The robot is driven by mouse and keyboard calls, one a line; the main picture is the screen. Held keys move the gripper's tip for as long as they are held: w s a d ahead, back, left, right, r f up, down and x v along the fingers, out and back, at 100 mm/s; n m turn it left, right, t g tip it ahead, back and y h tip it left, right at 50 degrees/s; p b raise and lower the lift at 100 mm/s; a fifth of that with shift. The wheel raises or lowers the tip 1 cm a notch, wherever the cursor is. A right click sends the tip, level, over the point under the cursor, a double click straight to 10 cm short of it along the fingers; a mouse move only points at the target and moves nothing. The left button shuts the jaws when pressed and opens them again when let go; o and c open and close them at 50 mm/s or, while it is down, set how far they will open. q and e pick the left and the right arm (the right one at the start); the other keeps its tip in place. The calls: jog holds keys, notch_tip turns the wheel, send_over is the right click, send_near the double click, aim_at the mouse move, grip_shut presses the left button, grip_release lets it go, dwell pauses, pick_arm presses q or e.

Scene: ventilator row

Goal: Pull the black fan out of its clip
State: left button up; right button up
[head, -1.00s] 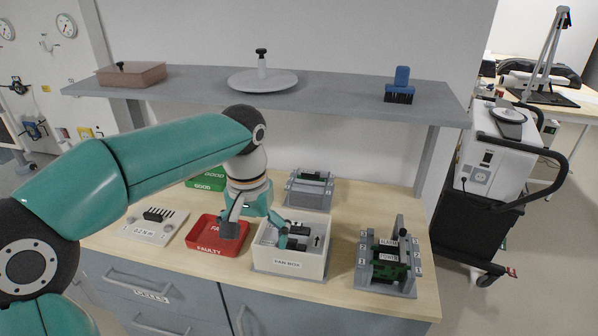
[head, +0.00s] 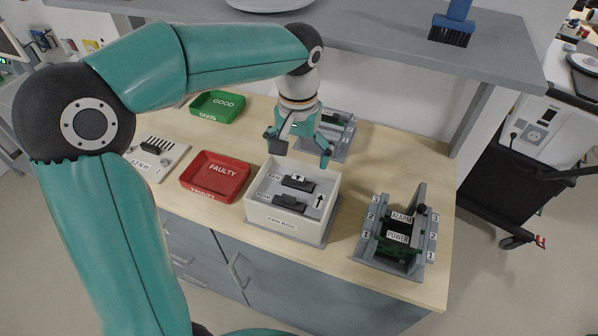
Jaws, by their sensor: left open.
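The white fan box (head: 285,225) stands on the bench in the middle of the head view. Two dark pieces lie inside it, a rear one (head: 298,183) and a front one (head: 289,203), with small labels beside them and a black arrow on the right. My left gripper (head: 300,155) points down over the box's rear edge. Its fingers are spread with nothing between them, and it looks apart from both dark pieces. My right gripper is not in view.
A red FAULTY tray (head: 215,188) stands left of the box, a green GOOD tray (head: 218,117) behind it. A grey slotted rack (head: 392,258) with ALARM and POWER boards stands right. Another grey unit (head: 338,143) stands behind my gripper. A shelf (head: 400,50) overhangs the back.

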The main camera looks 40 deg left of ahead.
aim_at(298, 178)
pick_arm(q)
notch_tip(298, 178, down, 8)
jog(key=shift+r, duration=0.1)
dwell(0.4)
jog(key=c, duration=1.2)
jog(key=shift+r, duration=0.1)
jog(key=shift+r, duration=0.1)
jog(key=shift+r+p, duration=3.15)
jog(key=shift+r, duration=0.75)
